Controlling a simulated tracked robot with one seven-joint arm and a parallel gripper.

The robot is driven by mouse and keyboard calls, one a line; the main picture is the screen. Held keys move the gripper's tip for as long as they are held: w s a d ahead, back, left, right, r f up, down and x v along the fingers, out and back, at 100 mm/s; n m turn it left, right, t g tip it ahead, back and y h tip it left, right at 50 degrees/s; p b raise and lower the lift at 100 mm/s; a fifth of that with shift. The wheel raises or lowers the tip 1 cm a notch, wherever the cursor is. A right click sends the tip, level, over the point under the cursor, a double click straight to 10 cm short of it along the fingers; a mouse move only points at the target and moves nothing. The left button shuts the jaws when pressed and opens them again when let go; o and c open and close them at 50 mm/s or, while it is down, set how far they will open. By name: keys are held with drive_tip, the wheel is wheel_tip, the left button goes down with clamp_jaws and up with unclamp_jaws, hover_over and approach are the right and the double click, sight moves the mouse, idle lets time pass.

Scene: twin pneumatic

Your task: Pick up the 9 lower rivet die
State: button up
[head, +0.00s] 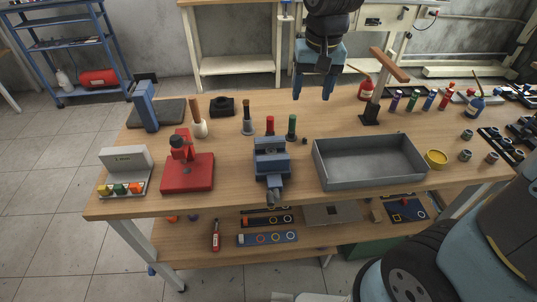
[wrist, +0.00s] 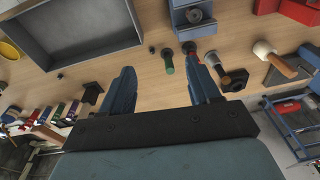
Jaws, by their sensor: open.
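No piece carries a readable 9, so I cannot tell for certain which is the lower rivet die. A small dark stub (head: 305,141) stands on the bench, right of the green-topped tool (head: 291,126); it also shows in the wrist view (wrist: 152,50). A red-topped tool (head: 269,125) and a dark tool with a wide base (head: 248,121) stand further left. My gripper (head: 312,94) is open and empty, above the back of the bench. In the wrist view its fingers (wrist: 160,72) point toward the bench, with the green-topped tool showing between them.
A blue-grey vise (head: 270,160) stands at the front middle. A grey metal tray (head: 322,168) lies to its right. A red press (head: 187,178) and a wooden-handled mallet (head: 200,128) stand left.

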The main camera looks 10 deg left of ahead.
drive_tip(key=g, duration=0.1)
hover_over(271, 153)
wheel_tip(271, 153, down, 6)
drive_tip(key=shift+n+h, duration=0.3)
drive_tip(key=shift+h, duration=0.1)
drive_tip(key=f, duration=0.9)
drive_tip(key=shift+a, duration=0.3)
drive_tip(key=shift+d+f, duration=0.15)
drive_tip(key=shift+f, duration=1.2)
drive_tip(key=shift+d+f, duration=0.15)
drive_tip(key=shift+f, duration=1.15)
clamp_jaws()
